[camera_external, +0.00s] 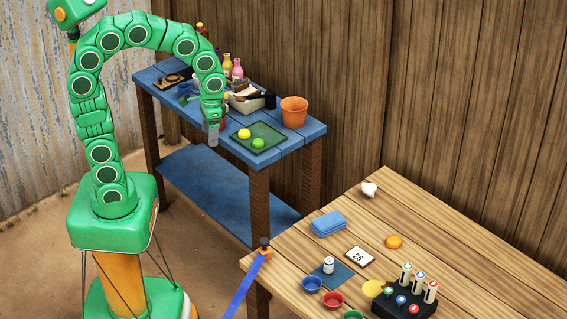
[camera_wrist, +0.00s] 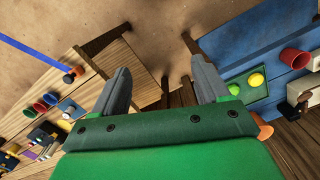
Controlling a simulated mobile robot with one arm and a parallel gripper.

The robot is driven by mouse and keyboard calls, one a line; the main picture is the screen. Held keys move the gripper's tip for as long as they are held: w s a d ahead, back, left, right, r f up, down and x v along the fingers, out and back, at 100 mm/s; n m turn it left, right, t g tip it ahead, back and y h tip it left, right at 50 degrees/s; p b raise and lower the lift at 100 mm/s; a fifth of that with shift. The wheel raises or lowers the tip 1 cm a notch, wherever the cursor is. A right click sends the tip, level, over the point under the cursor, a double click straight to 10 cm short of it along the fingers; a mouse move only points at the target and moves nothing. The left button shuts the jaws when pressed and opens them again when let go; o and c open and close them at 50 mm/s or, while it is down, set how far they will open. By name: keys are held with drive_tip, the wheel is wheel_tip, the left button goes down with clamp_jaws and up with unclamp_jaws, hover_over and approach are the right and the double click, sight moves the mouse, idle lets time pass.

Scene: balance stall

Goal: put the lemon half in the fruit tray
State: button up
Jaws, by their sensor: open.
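The green fruit tray (camera_external: 268,131) lies on the blue table, with a round yellow fruit (camera_external: 244,133) and a round green fruit (camera_external: 258,143) in it. The tray also shows at the right of the wrist view (camera_wrist: 259,95). On the wooden table, a flat yellow piece (camera_external: 372,288) lies beside a black rack, and a round orange-yellow piece (camera_external: 394,242) lies farther back. I cannot tell which piece is the lemon half. My gripper (camera_external: 211,138) hangs by the blue table's front edge, left of the tray. In the wrist view its jaws (camera_wrist: 163,76) are open and empty, over bare ground.
A terracotta pot (camera_external: 294,112) stands behind the tray, and bottles (camera_external: 237,69) stand at the back. The wooden table (camera_external: 462,243) holds a blue cloth (camera_external: 328,223), a number card (camera_external: 359,257), small bowls (camera_external: 333,300) and the black rack (camera_external: 398,300). Open floor lies between the tables.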

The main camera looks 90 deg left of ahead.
drive_tip(key=s+d+m, duration=0.4)
drive_tip(key=s+d, duration=0.7)
drive_tip(key=s, duration=0.5)
drive_tip(key=shift+d+r+m+g, duration=0.15)
drive_tip(key=shift+d+m+g, duration=0.15)
drive_tip(key=shift+g, duration=0.1)
